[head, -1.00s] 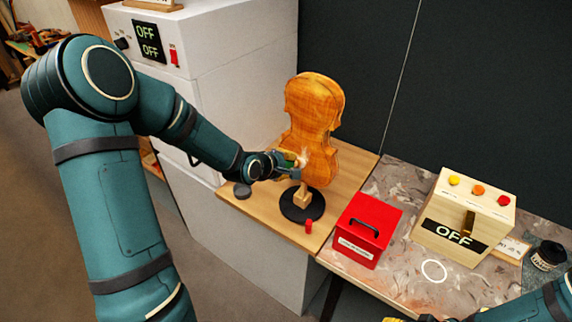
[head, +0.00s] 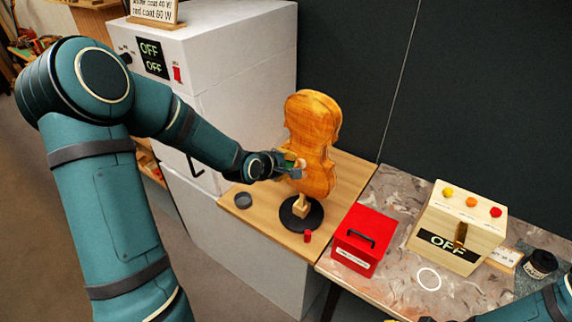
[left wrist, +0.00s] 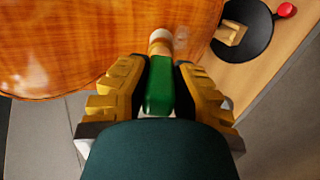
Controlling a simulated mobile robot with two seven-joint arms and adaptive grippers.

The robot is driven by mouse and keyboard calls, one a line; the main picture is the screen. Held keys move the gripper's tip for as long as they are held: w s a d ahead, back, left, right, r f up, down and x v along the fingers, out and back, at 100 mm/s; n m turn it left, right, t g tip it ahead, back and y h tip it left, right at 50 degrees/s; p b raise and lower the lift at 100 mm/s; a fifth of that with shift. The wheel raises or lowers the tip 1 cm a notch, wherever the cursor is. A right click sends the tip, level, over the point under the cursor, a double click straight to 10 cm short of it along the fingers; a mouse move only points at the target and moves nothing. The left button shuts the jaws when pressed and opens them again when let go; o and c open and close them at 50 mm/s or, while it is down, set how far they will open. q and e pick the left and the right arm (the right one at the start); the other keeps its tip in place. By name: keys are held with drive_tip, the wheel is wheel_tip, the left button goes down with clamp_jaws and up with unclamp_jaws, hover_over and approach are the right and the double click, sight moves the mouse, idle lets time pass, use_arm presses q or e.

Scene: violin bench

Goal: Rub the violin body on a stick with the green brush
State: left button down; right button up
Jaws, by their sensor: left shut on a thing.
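The orange-brown violin body (head: 312,135) stands upright on a wooden stick (head: 301,205) in a round black base (head: 301,214). My left gripper (head: 291,166) is at its left side, low on the body. In the left wrist view the yellow fingers (left wrist: 158,95) are shut on the green brush (left wrist: 159,88). Its pale tip (left wrist: 160,42) is at the violin's surface (left wrist: 75,45); I cannot tell if it touches. My right arm shows at the lower right in the head view, its gripper mostly cut off by the bottom edge.
A wooden board (head: 350,172) bears the stand, a dark round lid (head: 243,200) and a small red piece (head: 307,236). To the right are a red box (head: 365,236) and a wooden box marked OFF (head: 458,228). A white cabinet (head: 225,75) stands behind my left arm.

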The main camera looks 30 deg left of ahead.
use_arm(q)
wheel_tip(320, 180, up, 2)
drive_tip(key=shift+r+p, duration=0.1)
drive_tip(key=shift+p, duration=0.6)
drive_tip(key=shift+w+f+b, duration=0.1)
drive_tip(key=shift+f+b, duration=1.15)
drive_tip(key=shift+f, duration=0.3)
wheel_tip(320, 180, down, 6)
drive_tip(key=b, duration=0.4)
drive_tip(key=s+p, duration=0.1)
drive_tip(key=s, duration=0.5)
drive_tip(key=shift+s+a, duration=0.15)
drive_tip(key=shift+a, duration=0.25)
